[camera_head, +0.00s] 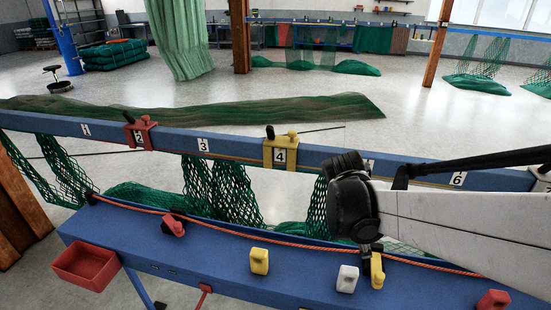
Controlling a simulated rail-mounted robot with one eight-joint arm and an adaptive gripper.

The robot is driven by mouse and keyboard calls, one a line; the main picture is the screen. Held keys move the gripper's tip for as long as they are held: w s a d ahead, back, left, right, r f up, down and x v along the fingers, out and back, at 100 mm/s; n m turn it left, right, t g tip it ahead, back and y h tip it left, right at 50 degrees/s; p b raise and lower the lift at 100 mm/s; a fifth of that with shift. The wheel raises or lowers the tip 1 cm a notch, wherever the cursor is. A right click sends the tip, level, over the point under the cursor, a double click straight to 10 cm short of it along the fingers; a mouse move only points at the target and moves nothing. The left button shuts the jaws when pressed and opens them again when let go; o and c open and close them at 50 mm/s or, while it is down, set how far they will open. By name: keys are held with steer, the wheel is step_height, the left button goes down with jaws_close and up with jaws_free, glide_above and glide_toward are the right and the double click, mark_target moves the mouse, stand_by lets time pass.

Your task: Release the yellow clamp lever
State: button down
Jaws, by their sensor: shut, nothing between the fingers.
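A yellow lever piece (377,271) with a dark part at its top sits on the blue bench (215,255), right under the end of my arm. A yellow clamp (281,152) with a black knob and a thin dark rod sits on the blue rail (232,148) at number 4, left of my arm. My gripper (366,238) is at the black end of my arm, above the bench and close to the yellow lever piece. Its fingers are hard to make out; it is shut and holds nothing. I cannot tell whether it touches the lever piece.
A red clamp (140,132) sits at number 2, and a red lever piece (174,226) on the bench. Yellow (260,261), white (347,279) and red (493,300) blocks stand along the front. An orange rope (270,241) crosses the bench. A red bin (85,266) hangs left. Green nets (232,190) hang behind.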

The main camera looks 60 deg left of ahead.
steer(key=shift+s+a, duration=0.25)
steer(key=shift+s, duration=0.15)
steer(key=shift+w+f, duration=0.2)
steer(key=shift+f, duration=0.25)
steer(key=p, duration=0.1)
glide_toward(372, 283)
steer(key=x, duration=0.5)
steer(key=shift+a, duration=0.1)
steer(key=shift+n, duration=0.3)
